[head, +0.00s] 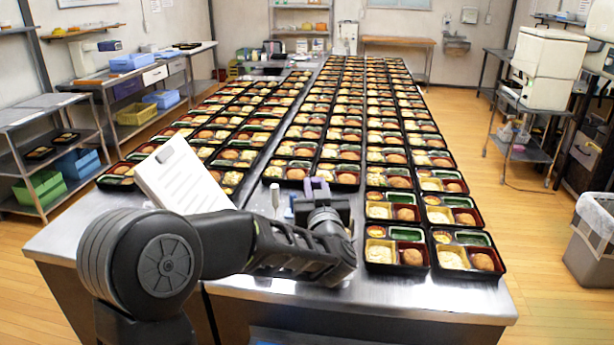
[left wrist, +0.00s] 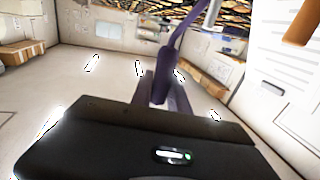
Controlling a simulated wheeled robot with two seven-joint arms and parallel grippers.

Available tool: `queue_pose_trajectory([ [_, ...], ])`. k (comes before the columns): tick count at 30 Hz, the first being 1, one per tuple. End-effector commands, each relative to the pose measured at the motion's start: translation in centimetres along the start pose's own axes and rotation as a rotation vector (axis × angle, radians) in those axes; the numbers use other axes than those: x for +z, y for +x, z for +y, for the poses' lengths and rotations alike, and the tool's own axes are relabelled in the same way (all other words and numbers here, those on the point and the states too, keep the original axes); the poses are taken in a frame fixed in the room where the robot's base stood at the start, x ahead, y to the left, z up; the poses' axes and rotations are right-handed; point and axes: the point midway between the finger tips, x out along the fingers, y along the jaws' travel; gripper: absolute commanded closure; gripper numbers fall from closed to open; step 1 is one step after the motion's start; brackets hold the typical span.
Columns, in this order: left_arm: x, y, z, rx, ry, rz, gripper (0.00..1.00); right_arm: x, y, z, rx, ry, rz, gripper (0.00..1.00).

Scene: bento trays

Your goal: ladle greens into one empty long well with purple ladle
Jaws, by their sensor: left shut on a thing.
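My left gripper (head: 318,200) is shut on the purple ladle (head: 319,184), over the near part of the steel table, just left of the front trays. In the left wrist view the purple ladle (left wrist: 178,42) rises from between the fingers; its bowl cannot be made out. Black bento trays with several wells stand in rows. The long wells of the front trays, such as the front left one (head: 407,235) and the front right one (head: 470,238), look dark green; I cannot tell whether they hold greens. My arm hides part of the table. My right gripper is out of view.
A white clipboard sheet (head: 182,180) stands at the left of my arm. A pale upright handle (head: 275,192) is beside the gripper. The steel table (head: 450,300) is bare along its front edge. A grey bin (head: 595,240) stands at the right.

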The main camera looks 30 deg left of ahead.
Motion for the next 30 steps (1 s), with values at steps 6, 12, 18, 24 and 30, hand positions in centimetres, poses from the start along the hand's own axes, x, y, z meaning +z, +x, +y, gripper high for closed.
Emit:
queue_pose_trajectory([
  [6, 0.0, 0.0, 0.0, -0.002, 0.0, 0.001, 1.0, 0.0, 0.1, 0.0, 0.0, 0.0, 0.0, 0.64],
  [12, 1.1, 0.1, 0.0, -0.002, 0.001, 0.001, 1.0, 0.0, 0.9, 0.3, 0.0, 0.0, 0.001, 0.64],
  [18, 3.4, 0.1, 0.0, -0.002, 0.002, 0.0, 1.0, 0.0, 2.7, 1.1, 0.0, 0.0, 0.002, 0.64],
  [24, 6.5, 0.0, 0.0, -0.002, 0.001, -0.001, 1.0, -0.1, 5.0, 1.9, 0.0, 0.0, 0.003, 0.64],
  [30, 9.1, 0.1, -0.1, -0.003, 0.001, 0.001, 1.0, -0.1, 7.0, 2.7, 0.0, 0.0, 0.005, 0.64],
])
